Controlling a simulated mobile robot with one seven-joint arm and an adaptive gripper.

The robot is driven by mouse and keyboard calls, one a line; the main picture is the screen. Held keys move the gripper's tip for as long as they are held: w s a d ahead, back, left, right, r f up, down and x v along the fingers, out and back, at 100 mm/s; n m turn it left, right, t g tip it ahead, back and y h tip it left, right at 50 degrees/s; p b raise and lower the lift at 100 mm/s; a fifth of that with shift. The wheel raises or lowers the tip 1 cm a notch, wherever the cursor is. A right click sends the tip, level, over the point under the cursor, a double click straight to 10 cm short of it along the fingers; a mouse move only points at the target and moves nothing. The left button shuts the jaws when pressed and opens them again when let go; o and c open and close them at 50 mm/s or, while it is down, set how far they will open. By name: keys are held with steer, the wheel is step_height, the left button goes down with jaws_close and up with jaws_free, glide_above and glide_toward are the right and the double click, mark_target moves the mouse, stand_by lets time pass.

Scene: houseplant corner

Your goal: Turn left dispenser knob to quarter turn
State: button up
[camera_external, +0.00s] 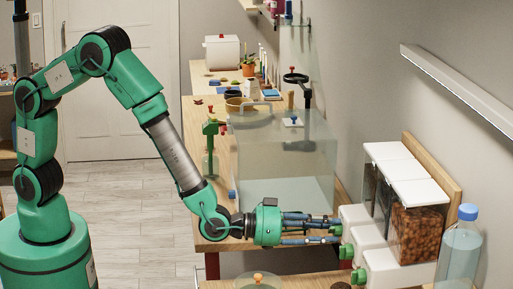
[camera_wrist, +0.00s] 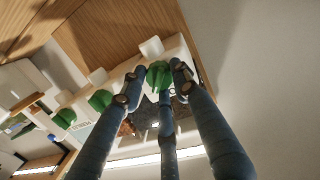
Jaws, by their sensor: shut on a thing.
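A row of dispensers with clear bins and white spouts (camera_external: 354,215) stands at the right in the external view, each spout with a green knob. My gripper (camera_external: 338,229) reaches the far end of the row, which is the left end as my arm faces it. In the wrist view, its blue-grey fingers (camera_wrist: 156,82) close around the left dispenser knob (camera_wrist: 158,74). Two other green knobs, the middle one (camera_wrist: 100,100) and the end one (camera_wrist: 64,118), are clear of the fingers. The fingers partly cover the held knob, so its turn angle is hard to read.
A large clear tank (camera_external: 284,160) stands on the wooden table just behind my forearm. A blue-capped bottle (camera_external: 459,250) stands to the right of the dispensers. A round lidded container (camera_external: 258,282) is at the bottom edge. The floor (camera_external: 125,190) at the left is open.

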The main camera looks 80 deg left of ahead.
steer(key=m+y+p, duration=0.1)
steer(key=m+p, duration=0.1)
steer(key=m, duration=0.3)
steer(key=shift+s+f+p, duration=0.1)
steer(key=shift+p, duration=0.25)
steer(key=shift+f+m+g+y+p, duration=0.15)
steer(key=shift+m+g+y+p, duration=0.2)
steer(key=shift+m+p, duration=1.1)
steer(key=shift+m+b, duration=0.3)
steer(key=shift+m, duration=0.05)
steer(key=o, duration=1.2)
steer(key=shift+c, duration=0.2)
steer(key=shift+d+r, duration=0.1)
steer(key=shift+r, duration=0.1)
